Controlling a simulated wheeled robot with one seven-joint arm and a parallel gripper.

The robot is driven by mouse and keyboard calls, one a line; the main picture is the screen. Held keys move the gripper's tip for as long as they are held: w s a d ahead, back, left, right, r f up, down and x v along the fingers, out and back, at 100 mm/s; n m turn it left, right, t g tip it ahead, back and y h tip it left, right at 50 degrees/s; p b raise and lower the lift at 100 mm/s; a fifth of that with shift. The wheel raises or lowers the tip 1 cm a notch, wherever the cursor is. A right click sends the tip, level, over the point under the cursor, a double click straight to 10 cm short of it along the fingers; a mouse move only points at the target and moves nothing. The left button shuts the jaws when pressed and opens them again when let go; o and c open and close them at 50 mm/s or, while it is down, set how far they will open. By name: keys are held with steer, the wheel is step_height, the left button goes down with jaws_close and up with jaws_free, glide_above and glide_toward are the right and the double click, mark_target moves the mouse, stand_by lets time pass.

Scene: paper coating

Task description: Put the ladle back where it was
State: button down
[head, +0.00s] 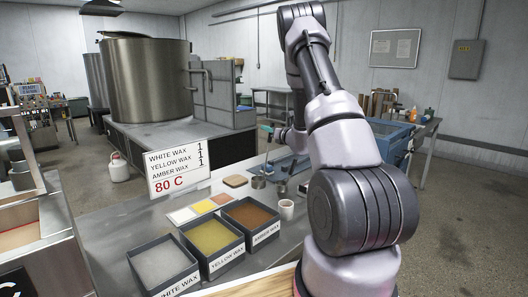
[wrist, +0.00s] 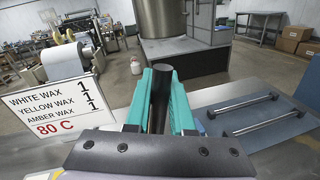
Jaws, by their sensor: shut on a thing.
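My gripper (wrist: 160,80) has teal fingers and is shut on a dark upright handle, which I take to be the ladle (wrist: 158,105). The fingers lie on both sides of the handle in the wrist view. The ladle's lower end is hidden there by the gripper body. In the head view my gripper (head: 268,129) is small and partly hidden by my arm, above the far part of the workbench. A small metal cup (head: 258,182) stands out below it; I cannot tell if it is the ladle's bowl.
Trays of white wax (head: 160,265), yellow wax (head: 212,237) and amber wax (head: 250,215) stand on the bench. A sign (head: 178,168) stands behind them. A white cup (head: 286,208) is right of the amber tray. A blue frame with metal rods (wrist: 245,114) lies to the right.

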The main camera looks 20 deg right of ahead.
steer(key=shift+f, duration=2.5)
steer(key=c, duration=0.8)
jaws_free()
